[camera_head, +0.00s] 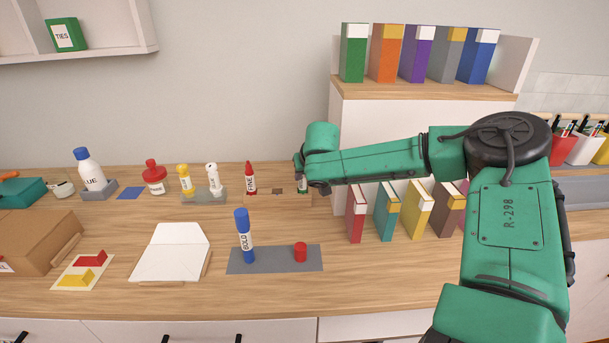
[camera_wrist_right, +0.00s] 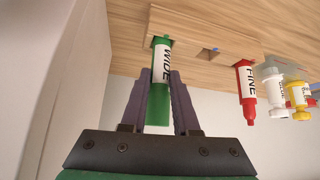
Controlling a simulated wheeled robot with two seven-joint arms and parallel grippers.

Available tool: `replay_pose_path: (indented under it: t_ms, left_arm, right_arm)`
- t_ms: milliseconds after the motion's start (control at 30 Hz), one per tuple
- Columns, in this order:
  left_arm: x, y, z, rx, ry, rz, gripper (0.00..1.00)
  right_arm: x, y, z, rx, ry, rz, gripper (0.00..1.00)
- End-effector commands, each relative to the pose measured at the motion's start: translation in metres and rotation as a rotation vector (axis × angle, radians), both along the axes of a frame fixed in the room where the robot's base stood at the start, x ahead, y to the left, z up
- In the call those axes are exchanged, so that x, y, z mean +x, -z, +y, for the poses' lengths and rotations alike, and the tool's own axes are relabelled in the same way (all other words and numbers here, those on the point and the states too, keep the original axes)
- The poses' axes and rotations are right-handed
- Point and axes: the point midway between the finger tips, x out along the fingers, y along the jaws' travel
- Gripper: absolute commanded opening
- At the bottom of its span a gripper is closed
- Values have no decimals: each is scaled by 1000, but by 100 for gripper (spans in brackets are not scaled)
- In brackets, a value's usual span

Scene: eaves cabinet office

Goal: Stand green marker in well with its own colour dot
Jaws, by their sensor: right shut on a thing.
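The green marker (camera_wrist_right: 161,62), labelled WIDE, is held between the fingers of my right gripper (camera_wrist_right: 160,82). In the head view that gripper (camera_head: 302,188) is at the right end of the wooden well block (camera_head: 290,199), and the arm hides most of the marker. The wrist view is upside down; there the marker's far end meets the block (camera_wrist_right: 190,40) at an end well. I cannot tell how deep it sits or see a dot there. My left gripper is not in view.
A red marker (camera_head: 250,180) labelled FINE stands at the block's other end. A blue BOLD marker (camera_head: 243,238) and a red cap (camera_head: 300,252) stand on a grey mat (camera_head: 272,262) in front. Boxes (camera_head: 388,212) stand right of the gripper, below a shelf.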

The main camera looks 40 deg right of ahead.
Motion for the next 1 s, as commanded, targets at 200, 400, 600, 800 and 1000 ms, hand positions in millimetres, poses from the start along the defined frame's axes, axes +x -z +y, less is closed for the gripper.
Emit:
replay_pose_path:
  t_ms: [200,400,600,800,1000]
  left_arm:
    - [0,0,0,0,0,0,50]
    - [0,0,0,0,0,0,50]
    - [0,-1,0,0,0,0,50]
    - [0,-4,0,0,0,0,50]
    - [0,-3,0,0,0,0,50]
  right_arm:
    - [-1,3,0,3,0,5,64]
    - [-1,2,0,2,0,5,64]
    - [-10,-12,4,5,0,0,64]
    - [-34,-46,18,8,-2,-4,64]
    - [-62,-82,31,7,-2,-3,64]
